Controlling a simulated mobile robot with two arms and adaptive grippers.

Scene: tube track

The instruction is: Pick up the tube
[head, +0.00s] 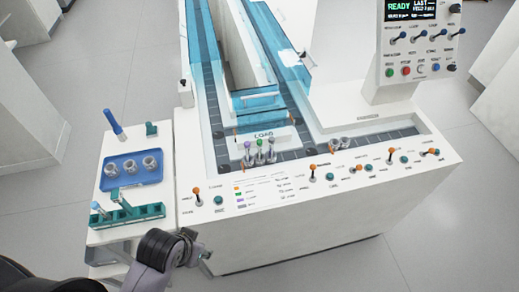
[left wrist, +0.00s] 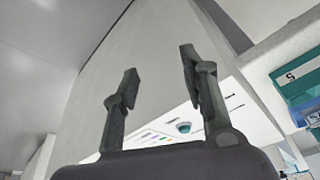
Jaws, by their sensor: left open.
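Several small tubes are in view. In the head view, three capped tubes (head: 259,155), with purple, green and pale tops, stand upright in holders on the dark track by the load area. A light-blue-topped piece (head: 97,207), perhaps a tube, leans at the left end of the teal rack (head: 150,212) on the side shelf. My left gripper (head: 202,252) is in front of the console, right of the rack and apart from it. In the left wrist view its two fingers (left wrist: 158,72) are spread with nothing between them. A teal part shows there at the right edge (left wrist: 294,82). My right gripper is out of view.
A blue tray (head: 132,180) with three grey round holders lies behind the rack. A blue upright piece (head: 113,124) stands farther back. The white console (head: 330,215) has orange-tipped switches along its front. A control panel (head: 418,50) stands at the back right.

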